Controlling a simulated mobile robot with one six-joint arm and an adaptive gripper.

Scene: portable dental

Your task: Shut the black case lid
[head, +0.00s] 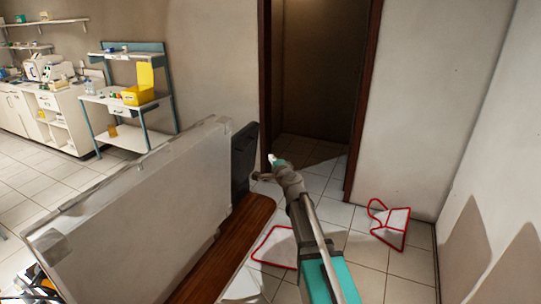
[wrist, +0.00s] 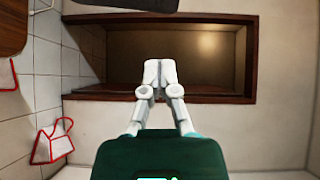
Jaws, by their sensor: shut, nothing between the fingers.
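A dark, upright panel (head: 243,155), which looks like the black case lid, stands at the far end of the wooden table top, partly hidden behind a large pale panel. A dark edge, probably the same lid, shows at the top of the wrist view (wrist: 135,5). My gripper (head: 262,177) is just right of the dark panel in the head view, with a small gap or overlap I cannot judge. In the wrist view my gripper (wrist: 160,72) is shut and empty, its fingertips together. The case body and hinge are hidden.
The large pale panel (head: 130,215) rises along the brown wooden table top (head: 225,245). White objects with red edging (head: 392,225) lie on the tiled floor. A doorway (head: 320,85) opens ahead, with a wall at right. A shelf unit (head: 130,100) stands at back left.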

